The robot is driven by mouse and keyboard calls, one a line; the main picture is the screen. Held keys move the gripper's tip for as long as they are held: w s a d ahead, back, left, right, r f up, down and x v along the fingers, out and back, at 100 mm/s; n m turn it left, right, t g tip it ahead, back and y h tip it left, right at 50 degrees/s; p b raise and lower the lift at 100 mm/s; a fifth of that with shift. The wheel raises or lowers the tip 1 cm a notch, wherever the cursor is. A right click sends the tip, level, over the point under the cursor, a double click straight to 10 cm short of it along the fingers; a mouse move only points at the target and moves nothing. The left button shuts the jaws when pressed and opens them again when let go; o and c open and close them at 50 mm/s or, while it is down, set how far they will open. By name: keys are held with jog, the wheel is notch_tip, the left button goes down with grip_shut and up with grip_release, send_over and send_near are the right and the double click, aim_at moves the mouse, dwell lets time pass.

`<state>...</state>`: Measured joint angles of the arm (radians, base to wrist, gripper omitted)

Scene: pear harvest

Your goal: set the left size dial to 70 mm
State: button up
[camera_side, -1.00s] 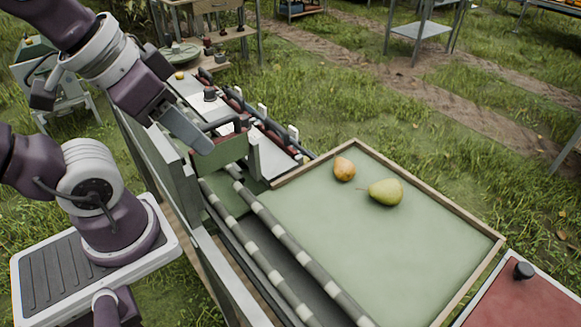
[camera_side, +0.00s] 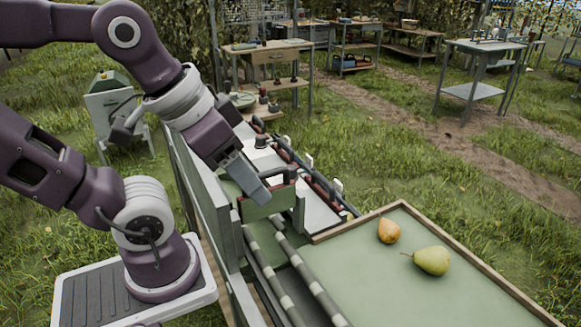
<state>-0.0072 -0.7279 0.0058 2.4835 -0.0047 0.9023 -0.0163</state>
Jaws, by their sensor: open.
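A dark round knob (camera_side: 261,142) stands on the pale top of the sorting machine, beyond my gripper; I cannot tell whether it is the left size dial. No scale or 70 mm mark is readable. My gripper (camera_side: 263,199) points down and to the right over the near part of the machine, in front of a green panel (camera_side: 280,203). It shows nearly edge-on and the gap between its fingers is hidden. No object shows in it. I cannot tell whether it touches the panel.
A green tray (camera_side: 375,285) with a wooden rim holds an orange-brown pear (camera_side: 389,231) and a green pear (camera_side: 430,261). Striped rollers (camera_side: 285,270) run beside it. A grey side wall (camera_side: 205,190) stands between my arm and the machine. Tables stand behind on the grass.

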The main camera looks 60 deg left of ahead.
jog(key=w+a+r+n+g, duration=0.1)
jog(key=w+a+r+n, duration=0.15)
jog(key=w+n, duration=0.4)
jog(key=n+g, duration=0.4)
jog(key=n, duration=1)
send_near(291, 167)
jog(key=shift+w+d+f, duration=0.15)
jog(key=shift+d+f, duration=0.2)
jog(key=shift+d, duration=0.15)
jog(key=shift+g, duration=0.3)
jog(key=f, duration=0.4)
jog(key=a+f, duration=0.1)
jog(key=f, duration=0.2)
jog(key=shift+d+f, duration=0.1)
jog(key=shift+f, duration=0.4)
grip_shut()
